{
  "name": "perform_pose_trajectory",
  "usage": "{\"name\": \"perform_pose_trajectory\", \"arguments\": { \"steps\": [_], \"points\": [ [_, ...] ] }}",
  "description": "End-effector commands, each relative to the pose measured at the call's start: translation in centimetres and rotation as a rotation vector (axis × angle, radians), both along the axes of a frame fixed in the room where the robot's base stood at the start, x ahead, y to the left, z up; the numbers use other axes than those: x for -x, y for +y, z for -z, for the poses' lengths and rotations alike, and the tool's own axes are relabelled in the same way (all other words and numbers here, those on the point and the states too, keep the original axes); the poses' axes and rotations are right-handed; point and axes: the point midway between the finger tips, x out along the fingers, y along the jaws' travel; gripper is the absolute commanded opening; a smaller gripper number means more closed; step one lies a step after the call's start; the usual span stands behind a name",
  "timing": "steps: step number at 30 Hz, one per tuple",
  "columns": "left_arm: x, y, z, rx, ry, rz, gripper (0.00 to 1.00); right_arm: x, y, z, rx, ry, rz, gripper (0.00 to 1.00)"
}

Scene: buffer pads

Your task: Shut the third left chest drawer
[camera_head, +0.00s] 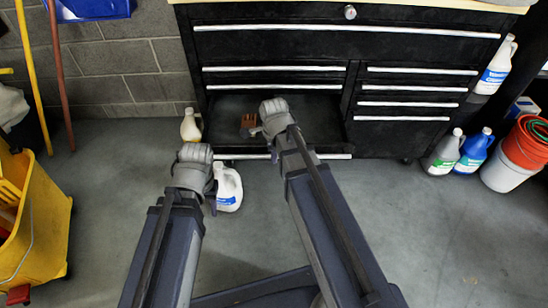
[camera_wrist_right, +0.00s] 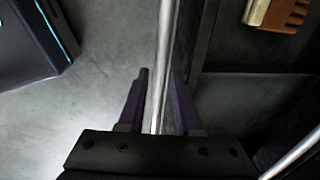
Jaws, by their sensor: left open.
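The black tool chest (camera_head: 350,45) stands against the wall. Its third left drawer (camera_head: 315,115) is pulled out and holds a brown brush-like object (camera_head: 247,122), also in the right wrist view (camera_wrist_right: 280,14). The drawer's silver handle (camera_head: 320,156) runs along its front. My right gripper (camera_head: 264,142) is over the drawer front. In the right wrist view its dark fingers (camera_wrist_right: 160,98) are apart, on either side of the handle bar (camera_wrist_right: 164,50). My left gripper (camera_head: 210,190) is open near the handle's left end; the arm hides part of its fingers.
A white jug (camera_head: 229,188) stands on the floor beside the left gripper, and a cream bottle (camera_head: 190,125) by the chest. A yellow mop bucket (camera_head: 40,220) is at left. Bottles (camera_head: 473,150) and a red-and-white bucket (camera_head: 505,172) are at right. Floor is clear at lower right.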

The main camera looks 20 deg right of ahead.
Motion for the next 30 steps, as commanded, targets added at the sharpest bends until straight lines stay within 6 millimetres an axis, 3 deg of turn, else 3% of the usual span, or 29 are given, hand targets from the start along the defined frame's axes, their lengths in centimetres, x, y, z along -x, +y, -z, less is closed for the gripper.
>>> {"name": "perform_pose_trajectory", "arguments": {
  "steps": [7, 16, 30],
  "points": [
    [0.0, 0.01, -0.03, 0.0, 0.0, 0.0, 0.51, 0.0, -0.01, -0.02, 0.0, 0.0, 0.0, 0.32],
    [0.0, 0.01, -0.02, 0.0, 0.0, 0.0, 0.51, -0.01, 0.0, -0.02, 0.0, 0.0, 0.0, 0.0],
    [0.0, 0.01, -0.02, 0.0, 0.0, 0.0, 0.51, -0.03, 0.0, -0.03, 0.0, -0.001, -0.001, 0.0]
  ]
}}
